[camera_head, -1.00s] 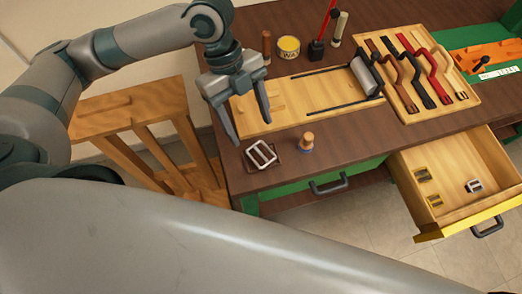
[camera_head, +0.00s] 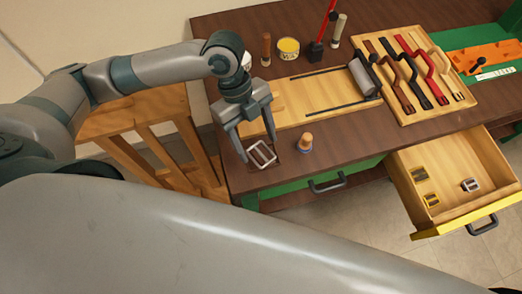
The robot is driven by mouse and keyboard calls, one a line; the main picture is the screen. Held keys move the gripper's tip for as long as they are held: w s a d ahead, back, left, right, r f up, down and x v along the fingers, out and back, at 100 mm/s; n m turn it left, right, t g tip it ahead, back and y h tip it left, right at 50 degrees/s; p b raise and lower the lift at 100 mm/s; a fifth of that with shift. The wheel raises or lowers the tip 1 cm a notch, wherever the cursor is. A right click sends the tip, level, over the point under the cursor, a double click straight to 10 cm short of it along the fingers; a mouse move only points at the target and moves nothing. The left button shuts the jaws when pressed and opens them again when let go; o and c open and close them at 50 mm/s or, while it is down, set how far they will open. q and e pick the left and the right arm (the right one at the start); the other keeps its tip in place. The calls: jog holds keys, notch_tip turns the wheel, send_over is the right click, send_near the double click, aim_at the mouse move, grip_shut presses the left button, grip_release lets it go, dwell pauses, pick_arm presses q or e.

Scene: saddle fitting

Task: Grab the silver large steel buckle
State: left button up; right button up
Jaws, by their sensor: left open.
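A large silver buckle (camera_head: 262,154), a rectangular frame with a middle bar, lies on a small dark tray (camera_head: 277,148) near the front left edge of the workbench. My left gripper (camera_head: 259,151) points down over the buckle with its two fingers spread, one to the left and one to the right of it. It is open and empty. I cannot tell whether the fingers touch the buckle. My right gripper is not in view.
A wooden board (camera_head: 310,100) with dark rails and a roller lies behind. An open drawer (camera_head: 450,178) at the right holds several small buckles. Coloured straps (camera_head: 412,75) lie on a panel.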

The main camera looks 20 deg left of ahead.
aim_at(258, 154)
pick_arm(q)
jog(key=shift+x, duration=1.2)
jog(key=c, duration=1.1)
